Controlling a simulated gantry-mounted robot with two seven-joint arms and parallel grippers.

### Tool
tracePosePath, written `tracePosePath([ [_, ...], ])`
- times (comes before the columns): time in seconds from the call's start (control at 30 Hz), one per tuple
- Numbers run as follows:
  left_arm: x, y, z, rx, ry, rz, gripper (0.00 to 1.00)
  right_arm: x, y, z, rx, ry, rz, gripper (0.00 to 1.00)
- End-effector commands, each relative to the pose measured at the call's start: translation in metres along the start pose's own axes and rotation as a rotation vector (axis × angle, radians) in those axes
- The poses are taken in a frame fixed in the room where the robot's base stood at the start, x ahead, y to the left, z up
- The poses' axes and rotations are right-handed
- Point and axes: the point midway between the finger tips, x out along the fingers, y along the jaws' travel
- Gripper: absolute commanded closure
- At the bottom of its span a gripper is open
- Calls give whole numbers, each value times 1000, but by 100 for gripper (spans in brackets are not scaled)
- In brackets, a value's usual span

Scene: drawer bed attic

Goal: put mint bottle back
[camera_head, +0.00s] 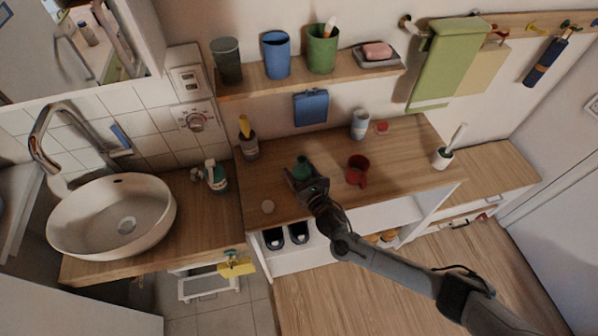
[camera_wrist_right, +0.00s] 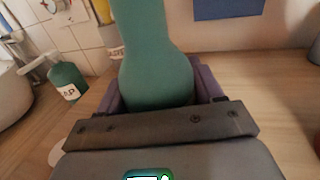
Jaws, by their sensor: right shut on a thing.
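The mint bottle, a teal-green bottle with a narrower neck and rounded body, is in my right gripper (camera_head: 303,178). In the right wrist view the bottle (camera_wrist_right: 156,72) rises between the two purple-grey fingers, which close on its lower body. In the head view only a small green part of the bottle (camera_head: 302,167) shows, with the gripper covering the rest. The gripper is over the wooden counter (camera_head: 330,147), left of the red mug. I cannot tell whether the bottle touches the counter. My left gripper is not in view.
A red mug (camera_head: 357,170) stands just right of the gripper. A soap bottle (camera_head: 215,176) stands by the sink (camera_head: 112,215). A yellow-topped bottle (camera_head: 248,140) and a grey cup (camera_head: 360,124) stand near the wall. The shelf (camera_head: 345,78) above holds several cups and a soap dish.

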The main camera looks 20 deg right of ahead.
Motion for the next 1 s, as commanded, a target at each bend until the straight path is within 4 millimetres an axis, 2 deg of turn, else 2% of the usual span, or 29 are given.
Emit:
tracePosePath([
  [0.37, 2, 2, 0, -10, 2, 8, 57, 0, 0, -3, 1, -2, 0, 67],
  [0.4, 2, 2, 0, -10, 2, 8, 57, 0, 0, -3, 1, -1, 1, 33],
  [0.57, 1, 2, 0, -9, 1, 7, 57, 0, 0, -3, 1, -1, 1, 9],
  [0.93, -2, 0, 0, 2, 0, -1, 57, 0, 0, 2, 1, -1, 1, 9],
  [1.0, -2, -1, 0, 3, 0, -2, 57, -6, 0, 0, 0, 1, 1, 9],
])
